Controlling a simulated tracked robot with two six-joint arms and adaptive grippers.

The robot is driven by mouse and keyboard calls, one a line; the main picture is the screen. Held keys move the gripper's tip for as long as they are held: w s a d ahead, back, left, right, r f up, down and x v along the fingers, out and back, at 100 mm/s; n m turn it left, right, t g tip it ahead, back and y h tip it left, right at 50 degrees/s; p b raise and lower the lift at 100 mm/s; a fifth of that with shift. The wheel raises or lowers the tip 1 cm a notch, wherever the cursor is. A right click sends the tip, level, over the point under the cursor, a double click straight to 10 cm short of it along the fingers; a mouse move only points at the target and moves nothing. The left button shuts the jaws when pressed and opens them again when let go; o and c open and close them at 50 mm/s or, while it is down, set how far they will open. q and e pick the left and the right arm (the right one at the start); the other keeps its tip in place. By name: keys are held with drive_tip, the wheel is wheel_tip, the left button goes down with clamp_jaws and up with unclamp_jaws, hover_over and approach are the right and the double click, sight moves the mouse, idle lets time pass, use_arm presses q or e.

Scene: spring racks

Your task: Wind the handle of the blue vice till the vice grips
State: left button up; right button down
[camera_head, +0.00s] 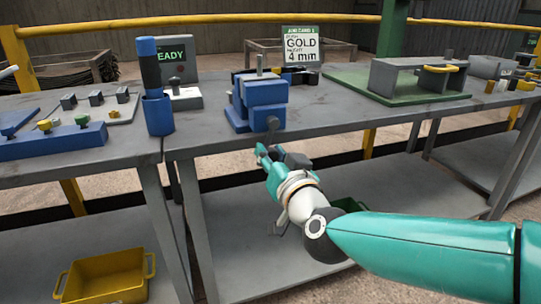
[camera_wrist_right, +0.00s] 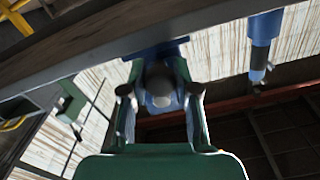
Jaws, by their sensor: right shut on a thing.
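The blue vice (camera_head: 262,98) stands at the front edge of the grey bench, with a small grey upright pin on top. Its dark round front end (camera_head: 273,123) faces me over the edge. My right gripper (camera_head: 272,152) is below and in front of it, reaching up from under the bench edge. In the right wrist view its fingers (camera_wrist_right: 160,95) are on either side of a dark rounded handle end (camera_wrist_right: 158,76), with blue vice parts behind. It is shut on that handle; the fingers partly hide it. My left gripper is out of view.
A blue cup (camera_head: 158,114) with a blue-black tool stands left of the vice. A green plate (camera_head: 345,82) with a grey bridge lies right. A yellow bin (camera_head: 105,278) is below.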

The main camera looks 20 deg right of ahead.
drive_tip(key=shift+a+r+m+b, duration=0.15)
drive_tip(key=shift+a+r+m, duration=0.35)
drive_tip(key=shift+m, duration=1.05)
drive_tip(key=shift+a+r+m+b, duration=0.1)
drive_tip(key=shift+a+r+m, duration=0.4)
drive_tip(key=shift+m, duration=1.1)
drive_tip(key=shift+a+r+m+b, duration=0.15)
drive_tip(key=shift+a+r+m, duration=0.35)
drive_tip(key=shift+m, duration=1.05)
drive_tip(key=shift+a, duration=0.1)
drive_tip(key=c, duration=0.9)
unclamp_jaws()
drive_tip(key=shift+s, duration=0.15)
drive_tip(key=shift+c, duration=0.2)
drive_tip(key=shift+o, duration=0.3)
drive_tip(key=s, duration=1.2)
drive_tip(key=shift+d+f, duration=0.15)
drive_tip(key=shift+d, duration=0.1)
